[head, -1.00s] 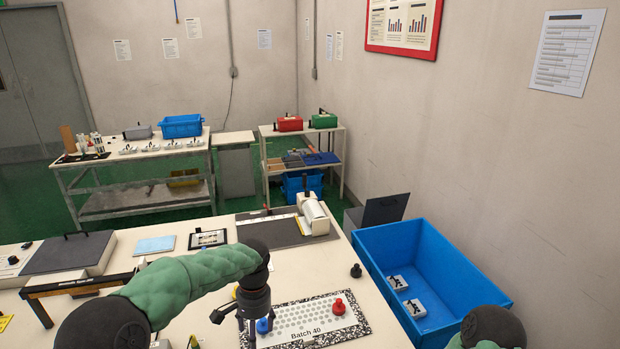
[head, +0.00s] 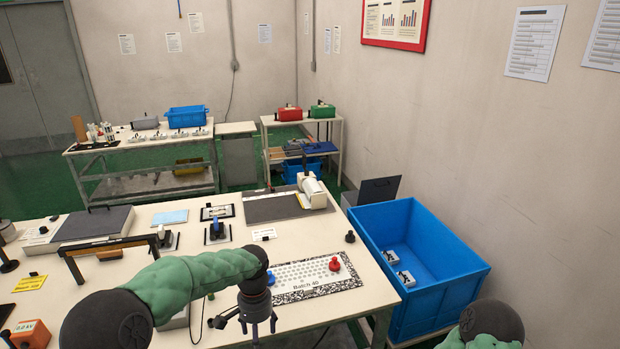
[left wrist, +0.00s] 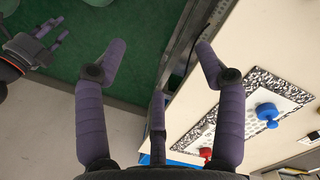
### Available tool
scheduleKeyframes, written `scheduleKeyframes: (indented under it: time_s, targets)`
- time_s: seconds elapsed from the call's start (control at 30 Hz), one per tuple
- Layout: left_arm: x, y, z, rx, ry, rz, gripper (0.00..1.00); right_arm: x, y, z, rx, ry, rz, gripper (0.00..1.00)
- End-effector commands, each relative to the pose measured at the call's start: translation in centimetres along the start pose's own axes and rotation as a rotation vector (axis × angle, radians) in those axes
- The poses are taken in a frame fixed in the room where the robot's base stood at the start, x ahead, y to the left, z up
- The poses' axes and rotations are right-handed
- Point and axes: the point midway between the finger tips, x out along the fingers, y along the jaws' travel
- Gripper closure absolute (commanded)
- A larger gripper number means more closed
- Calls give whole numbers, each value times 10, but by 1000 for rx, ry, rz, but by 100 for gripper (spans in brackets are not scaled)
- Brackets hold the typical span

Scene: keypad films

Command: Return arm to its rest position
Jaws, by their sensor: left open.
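My left gripper (head: 247,324) is open and empty at the front edge of the table in the head view, near the "Batch 40" sheet. Its spread purple-grey fingers show in the left wrist view (left wrist: 157,62), over the floor and beside the table edge. The sheet (head: 318,284) lies flat with a speckled border and rows of pale dots. A blue knob (head: 270,278) stands at its left and a red knob (head: 335,264) at its upper right. My right gripper (left wrist: 40,45) shows partly at the upper left of the left wrist view; its opening is unclear.
A blue bin (head: 440,255) with two white pieces stands right of the table. A black knob (head: 350,237) stands near the table's right edge. A black and orange frame (head: 110,250) stands at the left. Green floor (left wrist: 130,40) lies under my left gripper.

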Motion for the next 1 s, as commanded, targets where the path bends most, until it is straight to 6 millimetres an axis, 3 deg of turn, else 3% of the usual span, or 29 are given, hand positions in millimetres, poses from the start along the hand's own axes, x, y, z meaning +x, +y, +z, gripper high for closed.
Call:
scheduleKeyframes:
  time_s: [0.27,0.47,0.67,0.8,1.0]
  targets:
    - [60,15,4,-29,24,76,30,0,0,0,0,-1,0,60]
    - [120,33,14,-82,56,155,30,0,0,0,0,-1,0,60]
    - [202,66,50,-216,103,267,30,0,0,0,0,-1,0,60]
    - [248,90,85,-344,136,322,30,0,0,0,0,-1,0,60]
    - [286,114,138,-517,170,348,30,0,0,0,0,-1,0,60]
